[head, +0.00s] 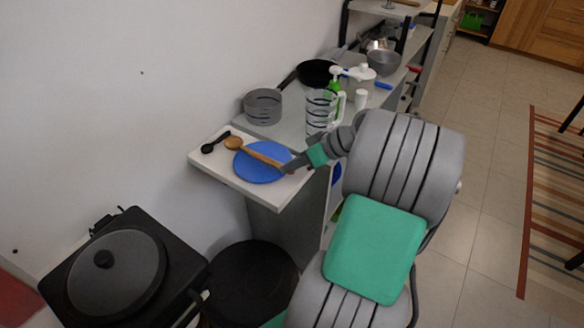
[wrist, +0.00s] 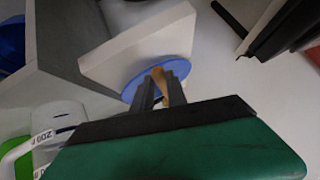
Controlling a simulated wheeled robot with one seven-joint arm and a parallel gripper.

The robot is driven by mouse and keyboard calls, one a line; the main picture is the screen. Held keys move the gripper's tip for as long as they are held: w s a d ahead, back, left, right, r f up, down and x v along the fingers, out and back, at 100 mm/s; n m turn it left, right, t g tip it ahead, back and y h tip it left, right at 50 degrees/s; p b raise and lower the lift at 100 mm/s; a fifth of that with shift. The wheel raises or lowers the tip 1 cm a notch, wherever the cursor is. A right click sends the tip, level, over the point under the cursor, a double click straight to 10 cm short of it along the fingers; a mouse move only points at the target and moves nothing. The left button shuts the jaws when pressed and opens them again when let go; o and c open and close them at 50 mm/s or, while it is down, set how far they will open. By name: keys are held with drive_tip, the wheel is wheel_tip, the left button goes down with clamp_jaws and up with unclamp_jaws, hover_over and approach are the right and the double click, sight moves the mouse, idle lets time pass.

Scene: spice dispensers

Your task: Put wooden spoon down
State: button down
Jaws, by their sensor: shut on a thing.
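The wooden spoon (head: 260,154) lies slanting across a round blue plate (head: 262,174) in the head view, with its bowl at the upper left beyond the plate's rim. My gripper (head: 286,168) is shut on the handle end at the plate's right side. In the wrist view the spoon's handle (wrist: 175,88) shows between the fingers of my gripper (wrist: 161,86), with the blue plate (wrist: 185,54) behind it. I cannot tell whether the spoon touches the plate or hangs just above it.
The plate stands on a white counter end (head: 215,166). A black spoon (head: 216,142) lies left of the wooden spoon. A black stove with a lidded pan (head: 115,270) is at front left.

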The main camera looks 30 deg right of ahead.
drive_tip(key=shift+f, duration=0.5)
drive_tip(key=c, duration=1.3)
unclamp_jaws()
